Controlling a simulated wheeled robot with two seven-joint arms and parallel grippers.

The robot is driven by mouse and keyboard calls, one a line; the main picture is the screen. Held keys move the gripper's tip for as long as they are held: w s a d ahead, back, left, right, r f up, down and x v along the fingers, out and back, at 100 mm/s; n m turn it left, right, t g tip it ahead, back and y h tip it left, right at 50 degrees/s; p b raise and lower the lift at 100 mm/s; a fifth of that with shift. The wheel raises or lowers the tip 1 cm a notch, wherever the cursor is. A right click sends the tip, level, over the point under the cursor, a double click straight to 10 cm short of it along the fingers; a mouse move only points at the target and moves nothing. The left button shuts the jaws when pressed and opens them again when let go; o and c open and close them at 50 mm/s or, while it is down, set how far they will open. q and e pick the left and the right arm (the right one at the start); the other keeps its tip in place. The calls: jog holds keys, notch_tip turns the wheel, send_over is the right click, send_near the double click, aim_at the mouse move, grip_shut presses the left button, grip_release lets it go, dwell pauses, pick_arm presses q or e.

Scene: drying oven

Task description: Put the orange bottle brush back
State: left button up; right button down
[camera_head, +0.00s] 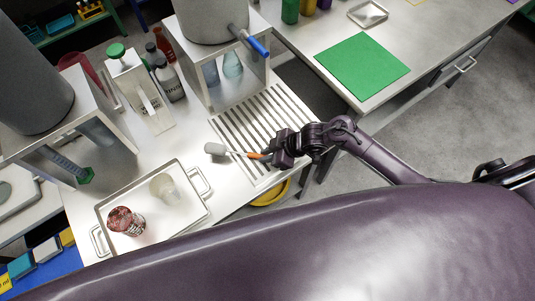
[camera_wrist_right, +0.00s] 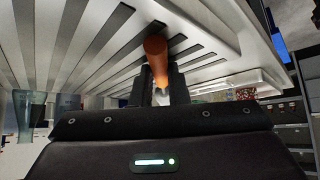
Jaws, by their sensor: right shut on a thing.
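The bottle brush has an orange handle (camera_head: 256,155) and a grey-white head (camera_head: 216,149). In the head view my right gripper (camera_head: 271,152) is shut on the orange handle, with the brush head pointing left. The brush is over the front part of the slotted drain surface (camera_head: 248,115); I cannot tell whether it touches it. In the right wrist view the orange handle (camera_wrist_right: 155,52) sits between the fingers (camera_wrist_right: 160,88), near the slotted surface (camera_wrist_right: 90,50). My left gripper is not in view.
A metal tray (camera_head: 183,219) with a clear beaker (camera_head: 163,187) and a red-patterned container (camera_head: 126,221) lies at left front. Bottles (camera_head: 170,80) and a white box stand behind. A grey cylinder on a metal stand (camera_head: 232,82) rises behind the slots. A green mat (camera_head: 362,66) lies right.

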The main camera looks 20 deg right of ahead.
jog(key=c, duration=1.5)
grip_release()
jog(key=shift+s+d+f, duration=0.1)
jog(key=shift+s+f, duration=0.25)
jog(key=shift+f, duration=0.2)
jog(key=shift+c, duration=0.2)
jog(key=shift+o, duration=0.7)
jog(key=shift+s+f, duration=0.1)
jog(key=shift+f, duration=0.05)
jog(key=shift+r, duration=0.35)
jog(key=w+v, duration=0.1)
jog(key=v, duration=1.1)
jog(key=shift+r+p, duration=0.4)
jog(key=shift+r, duration=0.2)
